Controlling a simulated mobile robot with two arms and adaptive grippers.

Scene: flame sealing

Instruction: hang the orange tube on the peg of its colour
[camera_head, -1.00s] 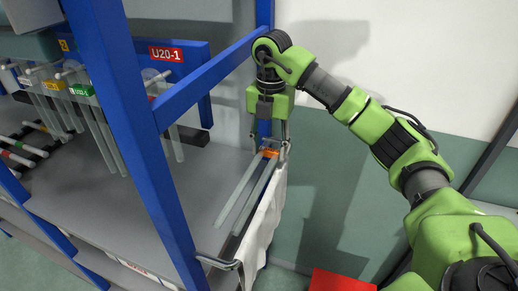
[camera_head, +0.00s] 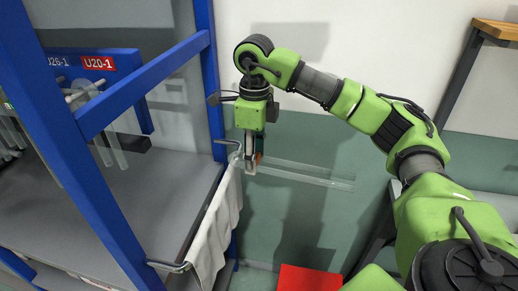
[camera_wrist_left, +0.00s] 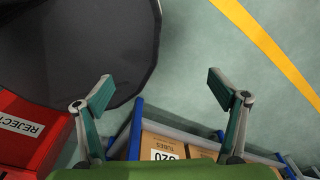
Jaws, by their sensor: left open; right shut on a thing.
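The orange tube is a clear U-shaped glass tube (camera_head: 310,175) with an orange band (camera_head: 259,158) at its bend. My right gripper (camera_head: 250,165) is shut on it at the banded end, beside the rack's front post. Its two legs stretch nearly level to the right, in front of the green wall. Grey pegs (camera_head: 76,96) stick out of a blue rail at the left, with clear tubes (camera_head: 112,150) hanging there. No orange peg can be made out in the head view. My left gripper (camera_wrist_left: 162,88) is open and empty in the left wrist view, above the floor.
A blue rack post (camera_head: 60,150) and slanted bar (camera_head: 150,80) stand between the pegs and my right gripper. A white cloth (camera_head: 215,225) hangs on a rail at the shelf edge. A red box (camera_head: 308,280) is below. The left wrist view shows a red REJECT bin (camera_wrist_left: 30,135) and cardboard boxes (camera_wrist_left: 165,147).

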